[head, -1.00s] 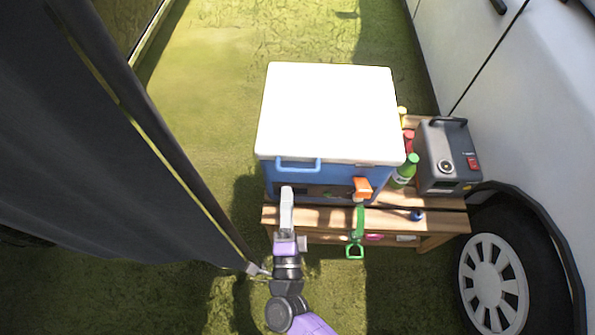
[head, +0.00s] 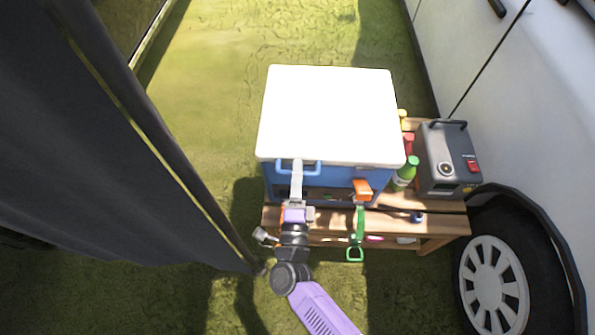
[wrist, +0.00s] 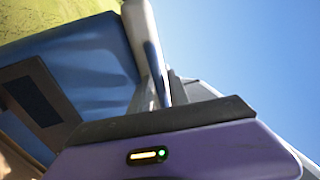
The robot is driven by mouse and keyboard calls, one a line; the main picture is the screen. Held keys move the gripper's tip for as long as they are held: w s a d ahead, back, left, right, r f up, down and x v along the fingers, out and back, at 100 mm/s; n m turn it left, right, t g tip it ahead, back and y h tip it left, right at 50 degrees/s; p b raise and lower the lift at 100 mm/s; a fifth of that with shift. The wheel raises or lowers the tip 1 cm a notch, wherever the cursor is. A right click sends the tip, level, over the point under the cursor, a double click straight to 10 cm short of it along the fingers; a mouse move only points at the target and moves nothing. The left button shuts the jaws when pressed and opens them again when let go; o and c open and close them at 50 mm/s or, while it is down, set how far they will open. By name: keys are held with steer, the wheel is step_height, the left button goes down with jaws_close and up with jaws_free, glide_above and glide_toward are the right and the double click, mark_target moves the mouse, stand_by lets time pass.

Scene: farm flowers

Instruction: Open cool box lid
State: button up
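The cool box (head: 340,182) has a blue body and a white lid (head: 330,115), which lies flat and closed on top. A blue handle (head: 312,168) sticks out at the front left, just under the lid's front edge. My gripper (head: 297,163) is at this handle, its pale fingers overlapping the handle's left part. In the wrist view, the blue front (wrist: 90,65) fills the left, with a pale upright edge beside the fingers (wrist: 162,90). I cannot tell whether the fingers touch or hold the handle. An orange latch-like piece (head: 362,188) is on the box's front right.
The box stands on a low wooden table (head: 440,222). Bottles (head: 405,173) and a grey device (head: 447,160) stand to its right, beside a white vehicle (head: 540,100). A green-handled tool (head: 357,240) hangs at the front. Dark fabric (head: 90,150) is at left; grass behind is open.

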jaws_close()
stand_by(1.4)
